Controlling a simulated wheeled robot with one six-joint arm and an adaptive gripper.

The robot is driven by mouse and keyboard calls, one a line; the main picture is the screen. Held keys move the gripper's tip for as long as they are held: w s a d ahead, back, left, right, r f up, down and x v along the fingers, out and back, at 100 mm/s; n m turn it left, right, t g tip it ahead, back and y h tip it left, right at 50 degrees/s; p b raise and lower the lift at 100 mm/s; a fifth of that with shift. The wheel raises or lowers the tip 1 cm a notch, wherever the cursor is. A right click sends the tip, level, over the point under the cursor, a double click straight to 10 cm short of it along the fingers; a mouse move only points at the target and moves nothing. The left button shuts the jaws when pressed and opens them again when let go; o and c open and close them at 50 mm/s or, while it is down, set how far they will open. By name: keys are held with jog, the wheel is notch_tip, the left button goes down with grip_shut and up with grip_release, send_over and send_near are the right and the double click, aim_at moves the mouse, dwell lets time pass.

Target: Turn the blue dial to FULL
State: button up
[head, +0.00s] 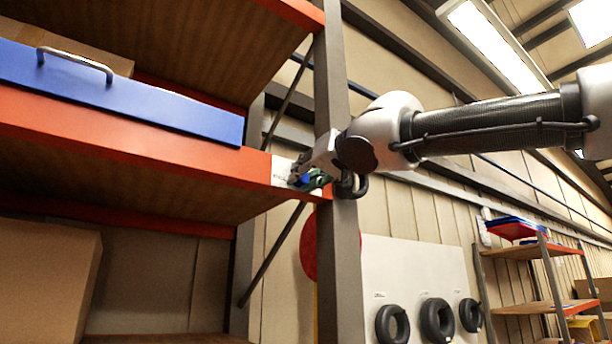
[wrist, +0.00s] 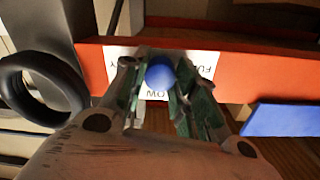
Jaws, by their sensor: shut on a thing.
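The blue dial (wrist: 160,74) sits on a white label plate (wrist: 202,64) on the orange shelf beam. In the wrist view, which shows the label upside down, "LOW" is partly readable below the dial and "FU" at the right; a letter shows at the left. My gripper (wrist: 155,85) is shut on the dial, one finger on each side. In the head view my gripper (head: 308,180) is at the right end of the beam, and only a bit of blue shows between the fingers. The dial's pointer mark cannot be seen.
A grey upright post (head: 338,230) stands right beside my gripper. A blue drawer or box with a metal handle (head: 110,95) lies on the shelf at left. A black ring (wrist: 45,88) is near the gripper. Tyres (head: 437,320) hang on a white board behind.

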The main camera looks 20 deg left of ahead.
jog(key=n, duration=0.5)
jog(key=shift+n, duration=0.3)
jog(key=n, duration=0.6)
jog(key=shift+n, duration=0.3)
jog(key=n, duration=0.6)
jog(key=shift+y, duration=0.3)
jog(key=n, duration=0.6)
jog(key=shift+f, duration=0.15)
jog(key=shift+c, duration=0.2)
jog(key=o, duration=1.1)
jog(key=shift+c, duration=0.2)
